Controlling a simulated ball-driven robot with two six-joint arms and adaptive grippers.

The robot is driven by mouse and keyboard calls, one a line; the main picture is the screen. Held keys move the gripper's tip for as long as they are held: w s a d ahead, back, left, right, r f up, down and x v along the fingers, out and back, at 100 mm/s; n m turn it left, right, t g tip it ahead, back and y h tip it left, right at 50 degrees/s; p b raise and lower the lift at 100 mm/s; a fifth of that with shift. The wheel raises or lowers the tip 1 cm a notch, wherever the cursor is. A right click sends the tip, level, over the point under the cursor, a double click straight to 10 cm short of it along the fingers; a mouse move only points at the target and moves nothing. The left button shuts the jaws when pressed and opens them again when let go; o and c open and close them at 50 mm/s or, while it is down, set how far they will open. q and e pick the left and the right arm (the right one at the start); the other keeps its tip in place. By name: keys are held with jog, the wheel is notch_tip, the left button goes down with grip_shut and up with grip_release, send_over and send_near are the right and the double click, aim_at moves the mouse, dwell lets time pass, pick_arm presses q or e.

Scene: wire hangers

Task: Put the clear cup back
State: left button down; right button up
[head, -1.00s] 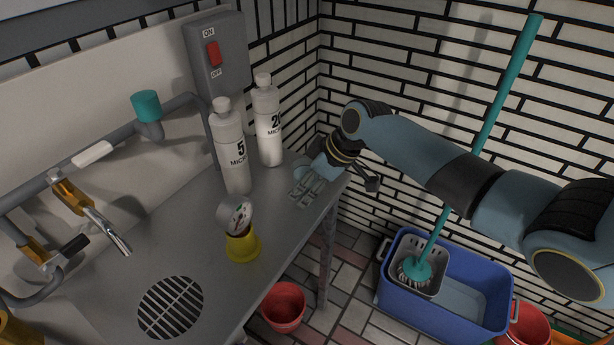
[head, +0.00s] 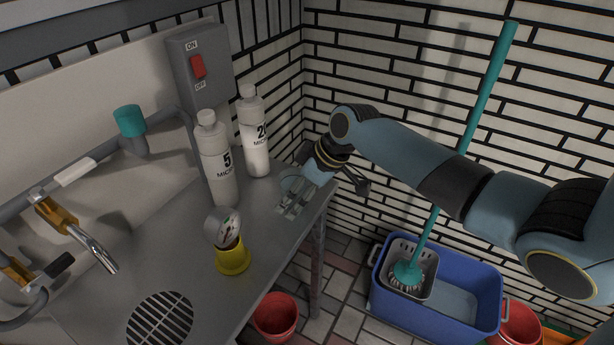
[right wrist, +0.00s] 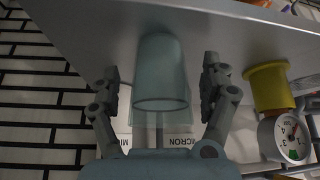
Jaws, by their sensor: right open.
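The clear cup (right wrist: 160,78), pale and see-through, stands between the two fingers of my right gripper in the right wrist view. Its rim faces the palm side of that view, and its far end is near the grey table surface. My right gripper (right wrist: 161,75) is open, with a gap visible between each finger and the cup. In the head view my right gripper (head: 292,203) is low over the table's right end, and the cup is hard to make out there. My left gripper is not in view.
Two labelled white bottles (head: 217,165) stand behind the gripper on the metal table (head: 190,255). A gauge on a yellow base (head: 233,260) stands in front. A drain grille, taps and a switch box are left. A blue bucket (head: 435,300) with a mop is on the floor.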

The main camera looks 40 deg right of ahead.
jog(key=p+v, duration=0.1)
jog(key=v, duration=1)
jog(key=s+d+f+m+g+h, duration=0.1)
jog(key=s+d+f+m, duration=0.1)
jog(key=s+f, duration=0.5)
jog(key=s+d+f+m+h, duration=0.1)
jog(key=s+f+m, duration=0.15)
jog(key=f, duration=0.75)
jog(key=s+d+f+m+g+h, duration=0.1)
jog(key=s+d+f, duration=0.1)
jog(key=s+f, duration=0.5)
jog(key=s+a+f, duration=0.2)
jog(key=s+f, duration=0.3)
jog(key=s, duration=0.3)
jog(key=s+a+f+g, duration=0.1)
jog(key=s+a+f, duration=0.2)
jog(key=s, duration=0.5)
jog(key=s+a+f+h, duration=0.1)
jog(key=s+a+f, duration=0.2)
jog(key=s+f, duration=0.3)
jog(key=s+m, duration=0.1)
jog(key=s, duration=0.1)
jog(key=shift+s+f+g, duration=0.25)
jog(key=shift+f+g, duration=0.15)
notch_tip(320, 180, down, 7)
jog(key=b, duration=0.6)
jog(key=shift+s+b, duration=0.35)
jog(key=shift+s, duration=0.05)
